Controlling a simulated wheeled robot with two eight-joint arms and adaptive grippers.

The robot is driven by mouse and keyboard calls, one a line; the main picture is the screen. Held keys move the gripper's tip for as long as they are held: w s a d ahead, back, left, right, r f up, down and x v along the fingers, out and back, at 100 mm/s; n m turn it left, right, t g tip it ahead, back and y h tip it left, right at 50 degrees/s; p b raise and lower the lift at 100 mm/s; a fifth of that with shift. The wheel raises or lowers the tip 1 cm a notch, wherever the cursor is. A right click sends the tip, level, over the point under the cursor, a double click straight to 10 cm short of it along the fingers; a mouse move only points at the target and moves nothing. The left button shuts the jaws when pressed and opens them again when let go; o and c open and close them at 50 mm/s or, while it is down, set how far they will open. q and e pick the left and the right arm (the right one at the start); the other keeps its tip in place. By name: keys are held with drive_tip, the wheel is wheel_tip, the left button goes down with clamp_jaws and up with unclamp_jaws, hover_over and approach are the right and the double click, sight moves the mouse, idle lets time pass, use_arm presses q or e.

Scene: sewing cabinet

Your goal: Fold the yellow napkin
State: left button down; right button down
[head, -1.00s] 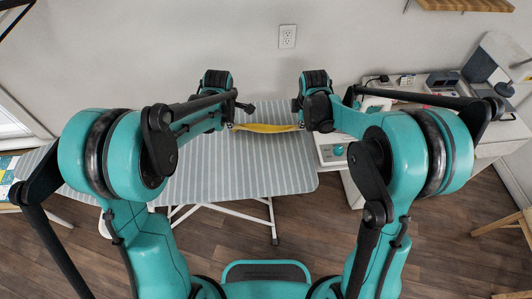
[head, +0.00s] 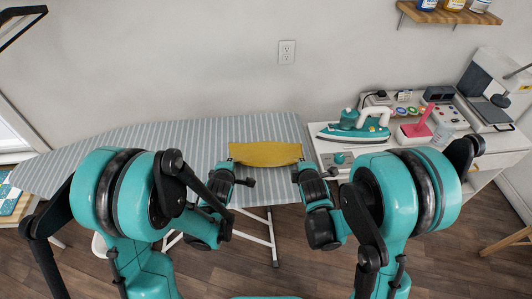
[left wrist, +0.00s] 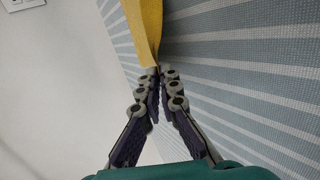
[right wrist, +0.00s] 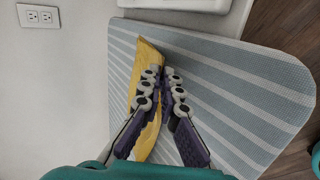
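The yellow napkin (head: 265,154) is stretched between my two grippers over the grey-striped ironing board (head: 150,135). Its near edge curves between them and its far part spreads toward the wall. My left gripper (head: 230,161) is at its near left corner; in the left wrist view the fingertips (left wrist: 160,71) are closed on the napkin's edge (left wrist: 147,30). My right gripper (head: 299,162) is at its near right corner; in the right wrist view the fingertips (right wrist: 163,72) pinch the edge of the napkin (right wrist: 150,135). I cannot tell how much of it touches the board.
A teal iron (head: 355,127) stands on the white cabinet (head: 335,145) to the right, beside a pink-armed item (head: 417,125) and a sewing machine (head: 485,95). The board's left part is clear. A wall with an outlet (head: 287,51) is behind.

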use_arm(q)
drive_tip(key=c, duration=1.4)
unclamp_jaws()
drive_tip(key=shift+c, duration=0.2)
use_arm(e)
drive_tip(key=c, duration=1.4)
unclamp_jaws()
drive_tip(key=shift+c, duration=0.2)
